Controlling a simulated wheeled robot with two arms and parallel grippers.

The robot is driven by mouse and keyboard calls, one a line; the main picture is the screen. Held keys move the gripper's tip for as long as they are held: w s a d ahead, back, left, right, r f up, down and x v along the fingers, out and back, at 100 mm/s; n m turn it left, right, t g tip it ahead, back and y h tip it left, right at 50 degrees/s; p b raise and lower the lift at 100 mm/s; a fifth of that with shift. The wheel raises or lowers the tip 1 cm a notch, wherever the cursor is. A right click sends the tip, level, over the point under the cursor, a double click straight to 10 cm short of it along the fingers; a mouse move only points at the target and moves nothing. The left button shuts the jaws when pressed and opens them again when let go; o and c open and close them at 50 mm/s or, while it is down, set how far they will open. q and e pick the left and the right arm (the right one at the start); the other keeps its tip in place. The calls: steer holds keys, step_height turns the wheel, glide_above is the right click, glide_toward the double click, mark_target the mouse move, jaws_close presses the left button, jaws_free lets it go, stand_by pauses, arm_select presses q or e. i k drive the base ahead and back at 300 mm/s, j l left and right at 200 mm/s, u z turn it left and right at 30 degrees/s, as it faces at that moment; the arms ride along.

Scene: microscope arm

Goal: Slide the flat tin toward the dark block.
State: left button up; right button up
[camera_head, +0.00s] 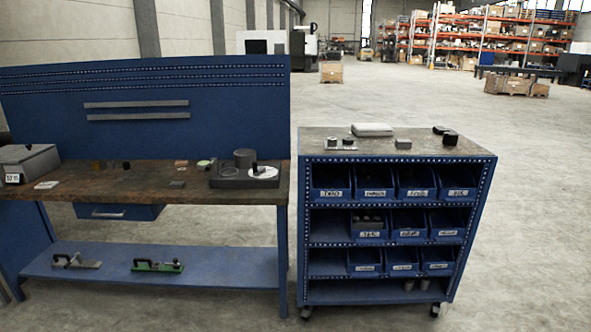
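Neither gripper shows in the head view. On top of the blue cart (315,143) lies a flat pale tin-like case (372,129) with rounded edges, near the back middle. A small dark block (450,138) stands near the cart's right end, apart from the pale case and to its right. Another dark piece (440,129) lies just behind the block. A small grey box (403,143) lies between the case and the block, closer to the front edge. I cannot tell for certain which piece is the flat tin.
Small parts (340,143) stand at the cart top's left front. A blue workbench (110,182) on the left carries a grey case (28,160) and a dark machine base (228,180) with round parts. Open floor (540,230) lies right.

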mark_target(362, 129)
steer(key=i+l, duration=0.95)
steer(key=l, duration=0.3)
steer(key=i+l+z, duration=0.1)
steer(key=l, duration=0.35)
steer(key=i+l, duration=0.15)
steer(key=l, duration=0.25)
steer(key=i+u, duration=0.15)
steer(key=i, duration=0.2)
